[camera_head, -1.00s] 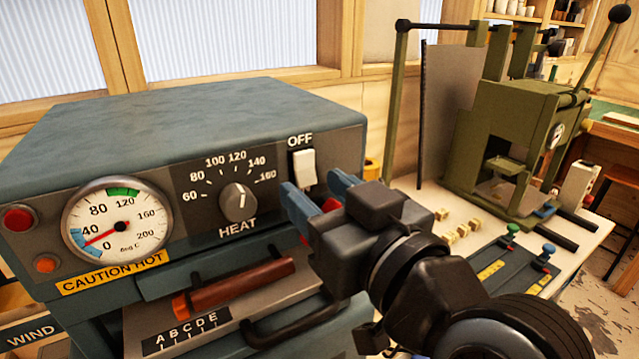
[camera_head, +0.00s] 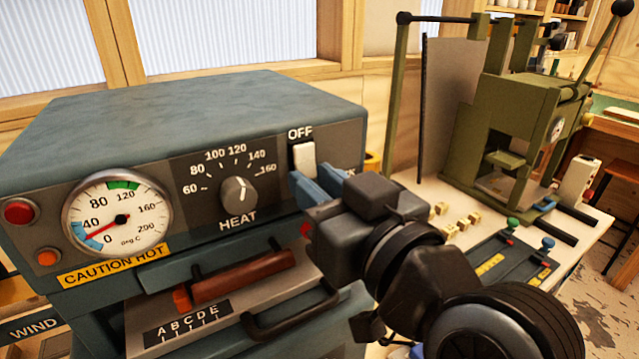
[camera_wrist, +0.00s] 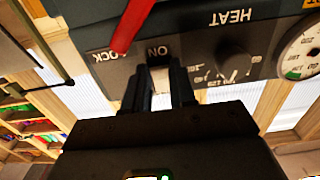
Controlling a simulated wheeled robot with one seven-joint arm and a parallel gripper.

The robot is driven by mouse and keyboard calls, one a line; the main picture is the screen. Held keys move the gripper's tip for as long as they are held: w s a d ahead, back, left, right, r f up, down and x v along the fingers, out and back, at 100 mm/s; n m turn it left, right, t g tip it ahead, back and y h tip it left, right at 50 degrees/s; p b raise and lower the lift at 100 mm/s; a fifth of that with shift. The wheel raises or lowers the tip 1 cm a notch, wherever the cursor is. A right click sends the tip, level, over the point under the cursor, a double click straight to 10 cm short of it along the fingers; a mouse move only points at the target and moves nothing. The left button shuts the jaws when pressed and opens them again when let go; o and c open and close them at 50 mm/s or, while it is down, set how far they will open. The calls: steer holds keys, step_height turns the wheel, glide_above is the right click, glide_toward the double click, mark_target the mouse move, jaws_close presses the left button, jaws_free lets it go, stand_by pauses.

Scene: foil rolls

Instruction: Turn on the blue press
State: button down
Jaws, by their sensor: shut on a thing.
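The blue press (camera_head: 190,115) fills the left of the head view, with a heat dial (camera_head: 239,194) and a gauge (camera_head: 118,217) on its front. Its white rocker switch (camera_head: 303,158) sits below the OFF label at the panel's right. My gripper (camera_head: 314,180) is at the switch's lower part, its blue fingers close together and shut on it.
A red-handled tray (camera_head: 240,278) and a dark bar handle (camera_head: 290,315) stick out below the panel. A red lever (camera_wrist: 132,25) crosses close to the fingers in the wrist view. A green press (camera_head: 510,130) and small blocks (camera_head: 460,220) stand on the bench to the right.

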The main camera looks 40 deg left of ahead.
steer(key=shift+f+b, duration=0.2)
steer(key=shift+b, duration=0.3)
steer(key=y+b, duration=0.1)
steer(key=b, duration=0.2)
steer(key=shift+w+f+t+b, duration=0.1)
steer(key=shift+f+t+b, duration=0.1)
steer(key=shift+t+b, duration=0.15)
steer(key=shift+a+r, duration=0.1)
steer(key=shift+r, duration=0.15)
steer(key=c, duration=0.9)
jaws_free()
steer(key=shift+b+v, duration=0.9)
steer(key=shift+v, duration=3.05)
